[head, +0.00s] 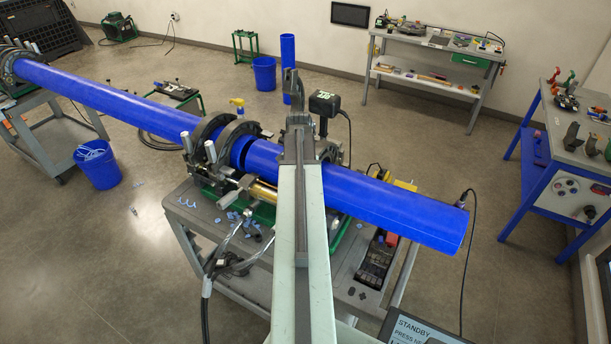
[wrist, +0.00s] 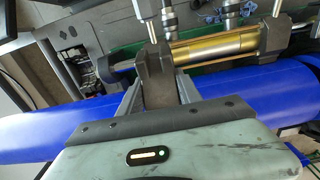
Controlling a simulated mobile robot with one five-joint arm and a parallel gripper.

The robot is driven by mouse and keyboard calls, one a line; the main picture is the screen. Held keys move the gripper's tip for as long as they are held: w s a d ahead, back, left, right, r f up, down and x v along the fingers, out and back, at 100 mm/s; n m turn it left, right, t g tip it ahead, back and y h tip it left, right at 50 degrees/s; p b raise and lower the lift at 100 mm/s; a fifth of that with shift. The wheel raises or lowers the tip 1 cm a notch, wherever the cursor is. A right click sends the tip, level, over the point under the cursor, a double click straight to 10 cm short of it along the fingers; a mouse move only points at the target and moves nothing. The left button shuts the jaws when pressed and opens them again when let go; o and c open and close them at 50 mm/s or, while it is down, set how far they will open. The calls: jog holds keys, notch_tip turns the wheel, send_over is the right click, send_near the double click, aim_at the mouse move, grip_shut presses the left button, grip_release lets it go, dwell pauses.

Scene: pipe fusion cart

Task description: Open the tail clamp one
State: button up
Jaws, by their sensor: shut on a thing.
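The blue pipe (head: 400,207) runs through the clamps on the cart. A dark grey clamp piece (wrist: 156,72) stands between the fingers of my gripper (wrist: 158,88) in the wrist view, above the blue pipe. My gripper is shut on this piece. In the head view my gripper (head: 299,122) is at the far end of my arm, over the pipe, and a grey upright part (head: 292,86) rises there. My arm hides much of this clamp, so I cannot tell how far it is open. Two dark clamp rings (head: 207,138) circle the pipe to the left.
A brass-coloured cylinder (wrist: 215,48) lies beside the pipe. A black box with a cable (head: 325,103) stands just right of my gripper. Blue shavings (head: 232,215) lie on the cart top (head: 190,208). A blue-framed table (head: 540,160) stands right; open floor lies between.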

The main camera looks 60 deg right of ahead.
jog(key=r+p, duration=0.1)
jog(key=d+r+p, duration=0.1)
jog(key=r+p, duration=0.2)
jog(key=shift+d+r+p, duration=0.3)
jog(key=shift+d, duration=0.1)
jog(key=d+r+p, duration=0.1)
jog(key=r+p, duration=0.1)
jog(key=d+r+p, duration=0.1)
jog(key=r+p, duration=0.1)
jog(key=shift+d+r, duration=0.1)
jog(key=shift+d, duration=0.25)
jog(key=o, duration=2)
